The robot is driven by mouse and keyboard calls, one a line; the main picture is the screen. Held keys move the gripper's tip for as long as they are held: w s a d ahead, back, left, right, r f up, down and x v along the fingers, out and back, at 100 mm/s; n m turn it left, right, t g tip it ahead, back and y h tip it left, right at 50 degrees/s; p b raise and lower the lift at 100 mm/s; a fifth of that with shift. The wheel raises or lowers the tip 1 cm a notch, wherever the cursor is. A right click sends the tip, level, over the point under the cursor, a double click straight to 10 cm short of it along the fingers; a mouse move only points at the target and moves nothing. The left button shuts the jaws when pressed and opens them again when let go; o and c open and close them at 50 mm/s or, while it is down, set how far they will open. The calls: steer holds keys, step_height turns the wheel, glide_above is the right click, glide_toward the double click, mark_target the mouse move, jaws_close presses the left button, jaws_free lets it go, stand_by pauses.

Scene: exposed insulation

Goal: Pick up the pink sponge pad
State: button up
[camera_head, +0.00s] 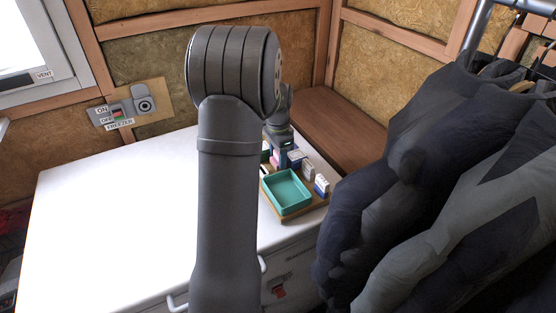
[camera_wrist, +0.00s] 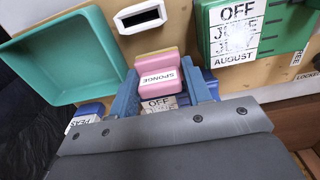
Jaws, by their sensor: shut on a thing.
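The pink sponge pad (camera_wrist: 158,77), labelled SPONGE, shows in the wrist view between the two blue fingers of my gripper (camera_wrist: 165,98). My gripper is shut on the pad. A yellowish layer shows along the pad's far edge. In the head view a small part of the pink pad (camera_head: 276,157) shows just below my gripper (camera_head: 279,148), and my arm hides much of that area. I cannot tell whether the pad touches the board beneath it.
A teal tray (camera_head: 288,191) stands on a wooden board (camera_head: 294,215) at the white worktop's (camera_head: 120,210) right end. Small labelled boxes (camera_head: 308,172) stand close beside it. Dark hanging clothes (camera_head: 420,180) fill the right side. The worktop's left part is clear.

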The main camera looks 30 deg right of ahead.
steer(key=r, duration=0.2)
steer(key=shift+s+d+r, duration=0.15)
steer(key=shift+s+r, duration=0.1)
steer(key=shift+r, duration=0.15)
steer(key=s+d+r, duration=0.4)
steer(key=s+r, duration=0.2)
steer(key=s, duration=0.4)
steer(key=shift+d+r, duration=0.25)
steer(key=shift+s, duration=0.1)
